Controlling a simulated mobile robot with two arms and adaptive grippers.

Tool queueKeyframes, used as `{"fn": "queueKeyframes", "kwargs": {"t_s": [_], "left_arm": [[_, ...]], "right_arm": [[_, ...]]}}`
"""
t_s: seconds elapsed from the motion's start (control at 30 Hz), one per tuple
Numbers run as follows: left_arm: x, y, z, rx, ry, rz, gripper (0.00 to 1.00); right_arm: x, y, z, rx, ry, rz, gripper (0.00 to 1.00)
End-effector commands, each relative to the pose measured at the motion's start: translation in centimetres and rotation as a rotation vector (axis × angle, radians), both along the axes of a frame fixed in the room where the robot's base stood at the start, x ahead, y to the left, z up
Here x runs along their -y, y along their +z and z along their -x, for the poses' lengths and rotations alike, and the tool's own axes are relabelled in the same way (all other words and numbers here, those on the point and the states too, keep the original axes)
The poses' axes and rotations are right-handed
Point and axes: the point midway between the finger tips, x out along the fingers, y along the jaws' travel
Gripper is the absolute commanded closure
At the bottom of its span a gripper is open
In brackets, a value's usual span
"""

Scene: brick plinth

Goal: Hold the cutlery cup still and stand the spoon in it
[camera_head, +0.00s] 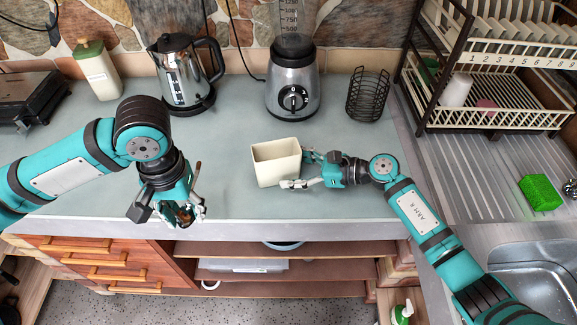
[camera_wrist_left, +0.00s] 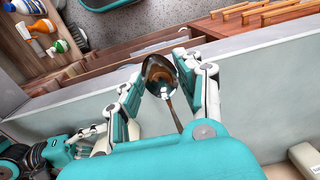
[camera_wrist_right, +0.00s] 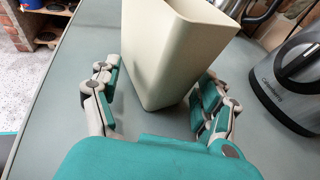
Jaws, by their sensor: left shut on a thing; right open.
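The cream cutlery cup (camera_head: 277,166) stands upright on the worktop and looks empty in the head view. The right wrist view shows the cup (camera_wrist_right: 170,55) between the spread fingers, with a visible gap on the left side. My left gripper (camera_head: 184,212) is shut on the spoon, above the worktop's front edge and left of the cup. The spoon's shiny bowl (camera_wrist_left: 160,73) shows between the fingers in the left wrist view.
A kettle (camera_head: 186,72), a blender (camera_head: 293,88) and a black wire basket (camera_head: 368,95) stand along the back. A dish rack (camera_head: 490,62) and sink (camera_head: 535,258) are at right. The worktop (camera_head: 222,160) between my left gripper and the cup is clear.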

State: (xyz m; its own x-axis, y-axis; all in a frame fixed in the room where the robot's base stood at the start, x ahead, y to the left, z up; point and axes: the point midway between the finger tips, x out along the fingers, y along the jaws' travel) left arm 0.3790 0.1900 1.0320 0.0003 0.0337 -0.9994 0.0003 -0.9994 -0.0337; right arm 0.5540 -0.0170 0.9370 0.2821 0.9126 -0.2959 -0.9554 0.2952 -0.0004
Motion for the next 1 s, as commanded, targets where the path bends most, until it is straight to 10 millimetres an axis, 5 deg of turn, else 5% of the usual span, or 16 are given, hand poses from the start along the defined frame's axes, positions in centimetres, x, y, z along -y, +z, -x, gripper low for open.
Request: {"fn": "queueKeyframes", "kwargs": {"t_s": [0.4,0.77,1.0], "left_arm": [[0.01,-0.32,-0.01,0.000,0.000,0.000,0.94],[0.01,-0.32,-0.01,0.001,0.000,0.000,0.94],[0.01,-0.32,-0.01,0.001,0.000,0.000,0.94]], "right_arm": [[-0.58,-0.12,-0.21,0.000,0.000,0.000,0.22],[-0.57,-0.12,-0.20,0.000,0.000,0.000,0.66],[-0.55,-0.15,-0.19,0.000,-0.001,0.000,0.66]]}}
